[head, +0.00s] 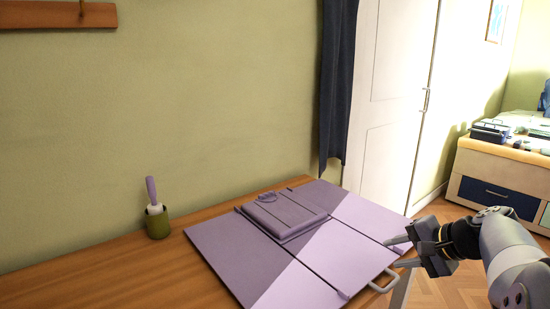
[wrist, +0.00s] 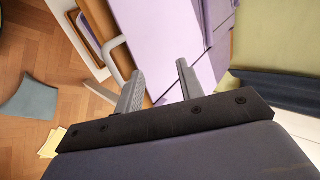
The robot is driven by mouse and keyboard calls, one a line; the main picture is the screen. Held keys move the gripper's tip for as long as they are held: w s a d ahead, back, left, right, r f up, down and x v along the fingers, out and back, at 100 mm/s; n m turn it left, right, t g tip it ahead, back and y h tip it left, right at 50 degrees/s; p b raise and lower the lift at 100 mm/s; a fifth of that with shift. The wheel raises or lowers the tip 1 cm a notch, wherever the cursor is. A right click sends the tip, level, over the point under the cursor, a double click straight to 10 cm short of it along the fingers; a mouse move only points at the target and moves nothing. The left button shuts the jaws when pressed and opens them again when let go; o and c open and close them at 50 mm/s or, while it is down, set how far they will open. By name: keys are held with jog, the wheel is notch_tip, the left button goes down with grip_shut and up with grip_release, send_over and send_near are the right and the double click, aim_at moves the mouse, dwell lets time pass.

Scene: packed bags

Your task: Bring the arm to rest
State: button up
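My gripper (head: 398,252) is at the right of the head view, near the right edge of a flat purple folding board on the table. Its two fingers are apart with nothing between them. The gripper also shows in the wrist view (wrist: 160,88), with its fingers spread and empty over the board's edge. My arm reaches in from the lower right corner of the head view.
The purple board (head: 350,240) lies on a wooden table (head: 110,272) with a folded purple item (head: 285,213) on it. A handle (head: 383,280) sticks out near my gripper. A green cup (head: 157,222) holds a purple-handled tool (head: 151,190). A drawer bench (head: 500,180) stands far right.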

jog(key=w+a+r+p, duration=0.3)
jog(key=w+r+p, duration=0.1)
jog(key=r+p, duration=0.2)
jog(key=w+a+r+p, duration=0.3)
jog(key=r+p, duration=0.2)
jog(key=r, duration=0.3)
jog(key=shift+w+r+p, duration=0.35)
jog(key=shift+s, duration=0.1)
